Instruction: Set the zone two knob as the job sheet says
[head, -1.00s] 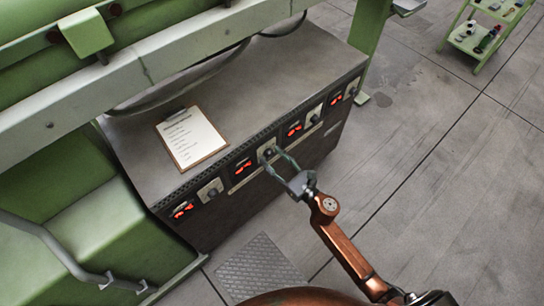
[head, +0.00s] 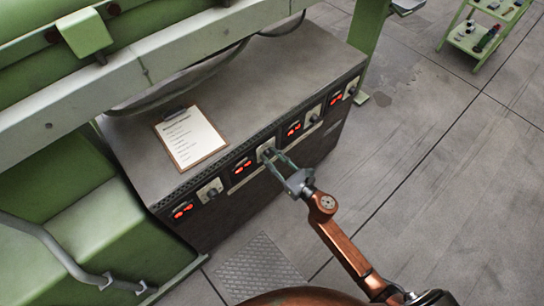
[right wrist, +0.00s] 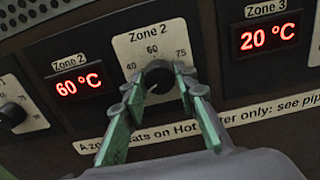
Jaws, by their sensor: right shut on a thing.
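The zone two knob (right wrist: 158,76) is black, on a pale plate (right wrist: 184,48) marked "Zone 2" with 40, 60 and 75 around it. The Zone 2 display (right wrist: 78,84) left of it glows red at 60 °C. My right gripper (right wrist: 157,96) is shut on the knob, its green fingers on either side and partly hiding it. In the head view the right gripper (head: 274,156) reaches the front panel of the grey cabinet (head: 290,62). The job sheet (head: 190,137) lies on the cabinet top on a clipboard; its lines are too small to read. My left gripper is out of view.
The Zone 3 display (right wrist: 268,38) reads 20 °C, right of the knob plate. Several similar knobs and displays line the panel. Green machine parts (head: 60,215) stand at the left, and a green cart (head: 484,36) at the top right. The floor at the right is clear.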

